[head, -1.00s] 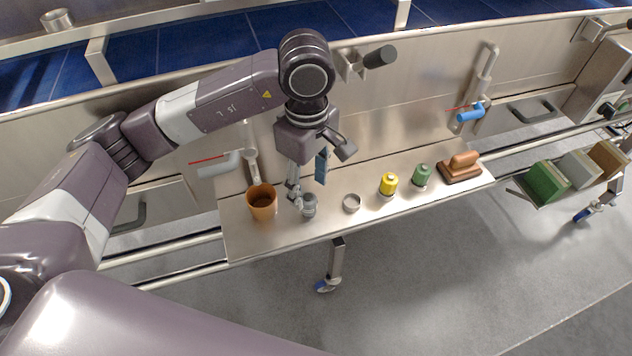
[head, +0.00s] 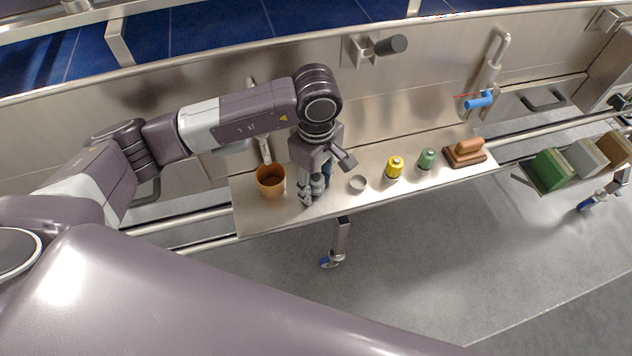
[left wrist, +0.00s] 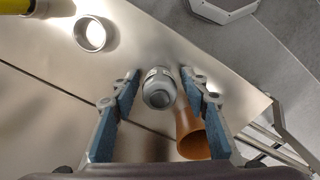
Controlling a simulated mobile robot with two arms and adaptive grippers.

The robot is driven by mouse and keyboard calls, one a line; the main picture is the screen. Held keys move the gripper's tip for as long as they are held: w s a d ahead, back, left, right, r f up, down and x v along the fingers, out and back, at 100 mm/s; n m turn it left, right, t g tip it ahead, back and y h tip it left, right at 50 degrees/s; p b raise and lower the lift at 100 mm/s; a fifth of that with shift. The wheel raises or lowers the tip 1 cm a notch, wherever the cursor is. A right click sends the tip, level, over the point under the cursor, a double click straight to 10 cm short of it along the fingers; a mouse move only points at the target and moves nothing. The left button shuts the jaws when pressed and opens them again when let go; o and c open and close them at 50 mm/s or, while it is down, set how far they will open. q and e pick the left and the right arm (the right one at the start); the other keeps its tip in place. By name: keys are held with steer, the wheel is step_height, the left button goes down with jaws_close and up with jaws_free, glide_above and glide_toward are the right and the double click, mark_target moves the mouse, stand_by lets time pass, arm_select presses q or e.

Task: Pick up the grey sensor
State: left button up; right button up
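The grey sensor (left wrist: 158,88) stands on the steel shelf and shows in the left wrist view between the two blue-padded fingers of my left gripper (left wrist: 158,78). The fingers are open, one on each side of it, with a visible gap on both sides. In the head view my left gripper (head: 313,194) points down at the shelf just right of the orange cup, and its fingers largely hide the sensor. My right gripper is in neither view.
The steel shelf (head: 350,213) also holds the orange cup (head: 270,182) close by, a grey ring (head: 357,184), a yellow-topped sensor (head: 394,168), a green one (head: 427,159) and a brown wooden-handled block (head: 466,152). A steel wall stands behind.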

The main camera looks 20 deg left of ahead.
mark_target(316, 176)
arm_select(q)
jaws_close()
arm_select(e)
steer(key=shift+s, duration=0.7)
arm_select(q)
steer(key=shift+r, duration=0.1)
step_height(316, 176, up, 20)
steer(key=p, duration=0.9)
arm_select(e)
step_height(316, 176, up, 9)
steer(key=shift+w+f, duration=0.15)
arm_select(q)
steer(key=c, duration=0.6)
jaws_free()
jaws_close()
